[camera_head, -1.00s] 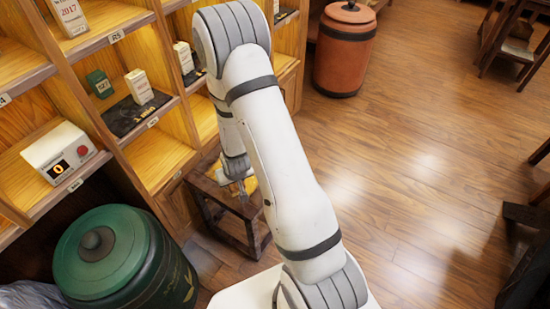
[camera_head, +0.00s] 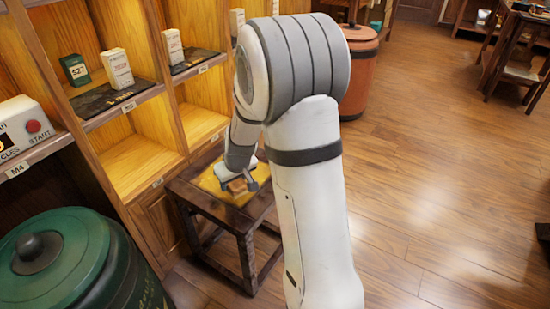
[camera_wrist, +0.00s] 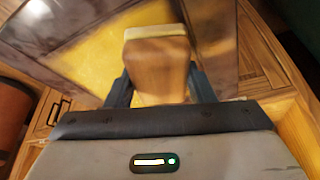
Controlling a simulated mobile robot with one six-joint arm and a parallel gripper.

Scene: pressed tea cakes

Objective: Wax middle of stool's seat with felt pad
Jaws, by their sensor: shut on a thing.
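The stool (camera_head: 188,191) is dark wood and stands against the shelf unit, with a yellow patch (camera_head: 209,182) in the middle of its seat. My gripper (camera_head: 238,186) is over the seat, shut on the wooden handle of the felt pad (camera_head: 236,187). In the wrist view the felt pad (camera_wrist: 157,62) has a brown wooden body with a pale layer at its far end, between my gripper's dark fingers (camera_wrist: 160,88). The yellow patch (camera_wrist: 95,58) spreads behind it. I cannot tell whether the pad touches the seat.
A green lidded bin (camera_head: 50,265) stands at the lower left. Wooden shelves (camera_head: 145,165) with small boxes rise behind the stool. An orange-brown bin (camera_head: 357,75) stands farther back. The wooden floor (camera_head: 445,190) on the right is clear.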

